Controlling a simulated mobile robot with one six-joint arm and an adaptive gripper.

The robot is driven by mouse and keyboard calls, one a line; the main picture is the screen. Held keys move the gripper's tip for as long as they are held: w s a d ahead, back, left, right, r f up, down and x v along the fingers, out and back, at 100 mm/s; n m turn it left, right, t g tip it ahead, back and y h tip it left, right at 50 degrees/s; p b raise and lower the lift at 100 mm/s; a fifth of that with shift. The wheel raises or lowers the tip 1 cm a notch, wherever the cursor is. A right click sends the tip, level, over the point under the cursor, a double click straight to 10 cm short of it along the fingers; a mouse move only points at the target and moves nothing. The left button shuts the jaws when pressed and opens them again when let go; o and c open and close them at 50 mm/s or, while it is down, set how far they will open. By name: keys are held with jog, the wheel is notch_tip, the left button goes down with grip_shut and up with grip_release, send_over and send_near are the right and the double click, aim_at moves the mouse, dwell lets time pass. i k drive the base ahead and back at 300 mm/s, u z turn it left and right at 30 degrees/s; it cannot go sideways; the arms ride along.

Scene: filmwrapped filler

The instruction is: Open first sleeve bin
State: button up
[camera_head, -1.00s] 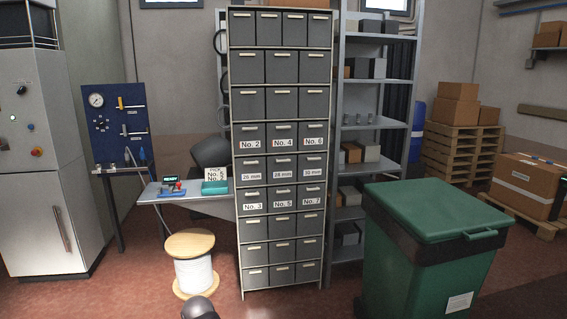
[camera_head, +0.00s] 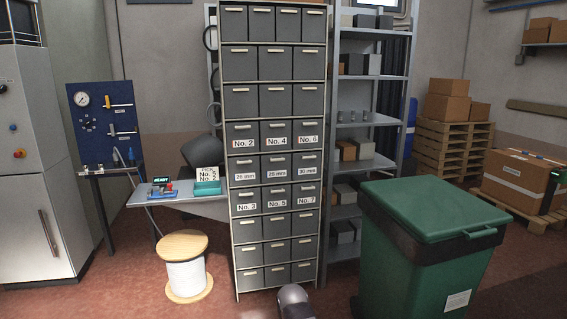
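A tall bin cabinet (camera_head: 323,200) stands in the middle, with rows of dark grey bins that all look closed. One labelled row has bin No. 2 (camera_head: 243,133), bin No. 4 (camera_head: 275,131) and bin No. 6 (camera_head: 307,130). Below it is a row with millimetre labels: the left bin (camera_head: 244,167) seems to read 26 mm, the middle bin (camera_head: 275,166) 28 mm and the right bin (camera_head: 307,164) 30 mm. Under these are bin No. 3 (camera_head: 246,198), bin No. 5 (camera_head: 276,195) and bin No. 7 (camera_head: 307,193). A rounded grey part of my arm shows at the bottom; my gripper is not in view.
A small table (camera_head: 205,209) left of the cabinet holds a pick sign (camera_head: 208,175) reading No. 5, No. 2. A cable spool (camera_head: 186,280) stands before it. A green wheeled bin (camera_head: 415,265) stands front right. Floor directly before the cabinet is open.

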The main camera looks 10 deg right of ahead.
aim_at(246, 172)
jog(key=z, duration=0.8)
jog(key=i, duration=2.45)
jog(key=u, duration=0.25)
